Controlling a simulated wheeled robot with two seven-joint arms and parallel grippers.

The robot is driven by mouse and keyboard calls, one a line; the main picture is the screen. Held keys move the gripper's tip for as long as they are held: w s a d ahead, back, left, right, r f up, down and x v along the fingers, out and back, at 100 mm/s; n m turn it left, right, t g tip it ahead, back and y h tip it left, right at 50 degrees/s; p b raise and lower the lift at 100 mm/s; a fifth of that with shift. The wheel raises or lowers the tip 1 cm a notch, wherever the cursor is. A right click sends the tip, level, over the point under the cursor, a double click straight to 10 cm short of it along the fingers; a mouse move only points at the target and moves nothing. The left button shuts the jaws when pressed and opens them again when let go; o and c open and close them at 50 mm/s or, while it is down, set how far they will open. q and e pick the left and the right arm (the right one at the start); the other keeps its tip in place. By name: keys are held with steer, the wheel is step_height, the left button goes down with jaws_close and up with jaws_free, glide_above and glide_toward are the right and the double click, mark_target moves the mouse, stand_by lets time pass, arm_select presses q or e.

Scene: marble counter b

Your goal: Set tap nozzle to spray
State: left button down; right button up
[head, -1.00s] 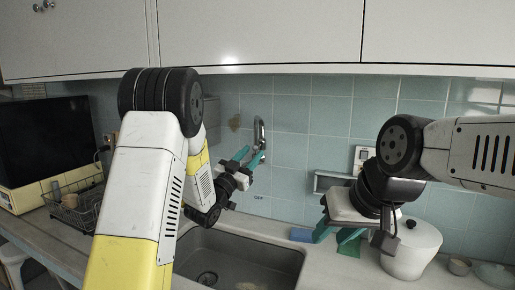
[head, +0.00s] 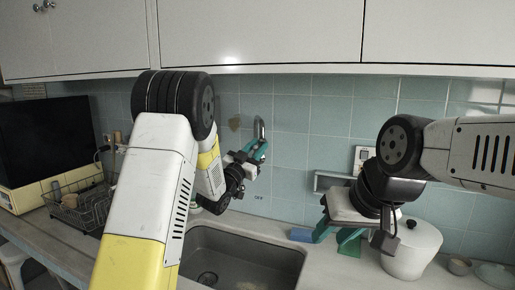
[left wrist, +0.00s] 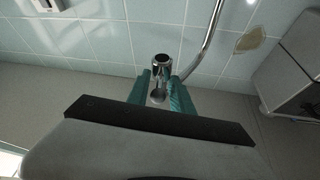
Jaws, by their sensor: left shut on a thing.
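The chrome tap (head: 260,129) stands against the tiled wall behind the sink. In the left wrist view its pipe (left wrist: 213,38) curves in from the top, and the nozzle (left wrist: 160,63) is a chrome cylinder with a dark end. My left gripper (head: 255,152) is at the tap, with its teal fingers (left wrist: 158,92) on either side of the nozzle, shut on it. The nozzle's spray setting cannot be made out. My right gripper (head: 337,236) hangs over the counter right of the sink, with its teal fingers apart and nothing between them.
The grey sink (head: 245,262) lies below the tap. A white lidded pot (head: 411,252) stands beside my right gripper, with a blue item (head: 301,235) to the left. A wire rack (head: 88,207) and a dark-screened appliance (head: 45,145) are at left. Cabinets (head: 260,35) hang above.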

arm_select(q)
steer(key=shift+d+y, duration=0.1)
steer(key=shift+y, duration=0.2)
steer(key=shift+w+d+n+g+y, duration=0.15)
steer(key=shift+d+n+y, duration=0.5)
steer(key=shift+n+y, duration=2.55)
steer(key=shift+d+n+g+y, duration=0.25)
steer(key=shift+d+n+y, duration=0.8)
steer(key=shift+y, duration=3.95)
steer(key=shift+w+d+n+g+y, duration=0.1)
steer(key=shift+d+n+g+y, duration=0.15)
steer(key=shift+n+y, duration=3.15)
steer(key=shift+r+m+y, duration=0.1)
steer(key=shift+m+y, duration=0.45)
steer(key=shift+y, duration=0.45)
steer(key=c, duration=1.4)
jaws_free()
steer(key=shift+o, duration=0.2)
